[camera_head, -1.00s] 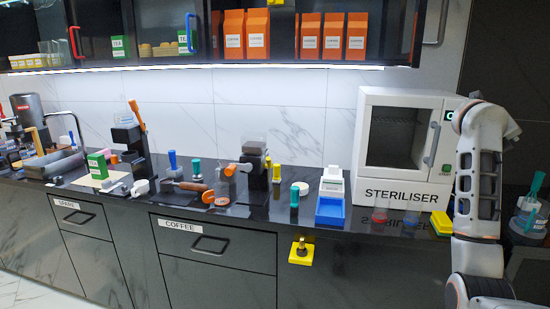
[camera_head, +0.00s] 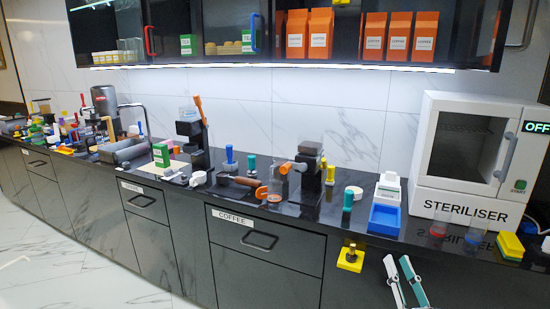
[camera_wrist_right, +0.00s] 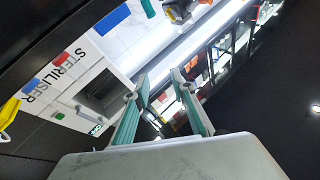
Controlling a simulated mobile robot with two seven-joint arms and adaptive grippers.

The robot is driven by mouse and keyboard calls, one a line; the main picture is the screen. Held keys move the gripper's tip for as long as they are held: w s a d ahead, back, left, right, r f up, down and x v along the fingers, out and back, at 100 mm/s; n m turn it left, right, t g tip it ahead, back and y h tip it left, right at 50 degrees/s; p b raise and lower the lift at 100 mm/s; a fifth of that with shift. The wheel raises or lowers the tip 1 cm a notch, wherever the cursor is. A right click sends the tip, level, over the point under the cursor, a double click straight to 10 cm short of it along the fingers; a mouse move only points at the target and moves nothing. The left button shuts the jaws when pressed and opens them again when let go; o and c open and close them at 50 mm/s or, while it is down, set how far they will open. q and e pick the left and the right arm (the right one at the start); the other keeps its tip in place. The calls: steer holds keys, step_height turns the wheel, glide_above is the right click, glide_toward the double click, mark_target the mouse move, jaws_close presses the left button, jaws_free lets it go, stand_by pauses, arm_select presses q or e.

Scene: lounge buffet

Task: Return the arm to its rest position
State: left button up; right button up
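My right gripper (camera_head: 399,268) shows at the bottom edge of the head view, in front of the counter and below the blue tray. Its two pale and teal fingers stand apart. In the right wrist view, the same gripper (camera_wrist_right: 161,82) is open with nothing between its fingers. The rest of my right arm is out of the head view. My left gripper is not in any view.
The dark counter (camera_head: 330,212) runs across the view. A white steriliser (camera_head: 470,207) reading OFF stands at right, also in the wrist view (camera_wrist_right: 82,78). A blue tray (camera_head: 384,218) and a yellow block (camera_head: 510,246) are near the edge. A yellow fitting (camera_head: 350,258) sticks out of the front.

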steer(key=s+a+f+n+g+y, duration=0.25)
steer(key=s+a+f, duration=0.25)
steer(key=f, duration=0.5)
steer(key=s+a+f+n+g+y, duration=0.1)
steer(key=s+a+f+n+g, duration=0.35)
steer(key=f, duration=0.45)
steer(key=s+a+f+g, duration=0.2)
steer(key=s+f, duration=0.4)
steer(key=s, duration=0.1)
steer(key=s+a+f+g, duration=0.2)
steer(key=s+f, duration=0.4)
steer(key=s, duration=0.1)
steer(key=shift+s+a+f+g, duration=0.15)
steer(key=shift+a+g, duration=0.15)
steer(key=shift+a, duration=0.05)
